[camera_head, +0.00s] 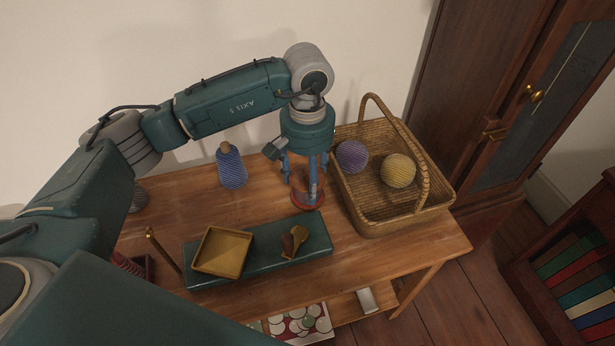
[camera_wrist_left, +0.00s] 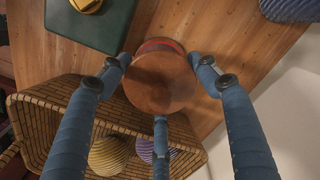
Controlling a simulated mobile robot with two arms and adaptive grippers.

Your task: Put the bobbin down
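The bobbin (camera_head: 301,180) is a wooden spool with a red rim at its foot, on or just above the wooden table between the green box and the basket. Its round brown end (camera_wrist_left: 160,82) fills the middle of the left wrist view, with a red and blue band beyond. My left gripper (camera_head: 307,188) points straight down, its three blue fingers close around the bobbin's side and seemingly touching it. It also shows in the left wrist view (camera_wrist_left: 160,78). I cannot tell whether the foot bears on the wood. My right gripper is not in view.
A wicker basket (camera_head: 369,220) with a purple ball (camera_head: 351,156) and a yellow ball (camera_head: 397,170) stands right. A blue cone (camera_head: 231,168) stands back left. A green box (camera_head: 318,238) bears a brass tray (camera_head: 221,270) and a small scoop (camera_head: 293,242). Bare wood lies left of the bobbin.

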